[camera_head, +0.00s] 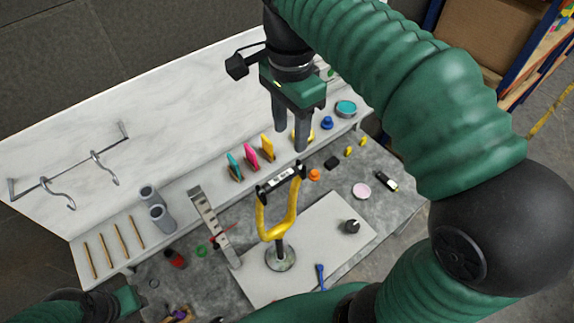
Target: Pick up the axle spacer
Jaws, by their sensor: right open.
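The axle spacer is most likely the short pale bar with black ends (280,180), which lies across the tops of the yellow fork's two arms. The yellow fork (272,228) stands upright on a round metal base (281,256). My right gripper (291,143) comes in from the top, fingers pointing down and open, with nothing between them. In the picture its tips are just above the bar, apparently not touching it; the depth gap is hard to judge. My left gripper's green body (103,305) shows at the lower left edge; its fingers cannot be made out.
The fork stands on a pale board (330,243) on a grey bench (385,205). A perforated metal strip (212,224) rises left of the fork. Colored blocks, including a pink one (251,157), line the rear shelf. A black knob (351,226) and blue tool (320,274) lie nearby.

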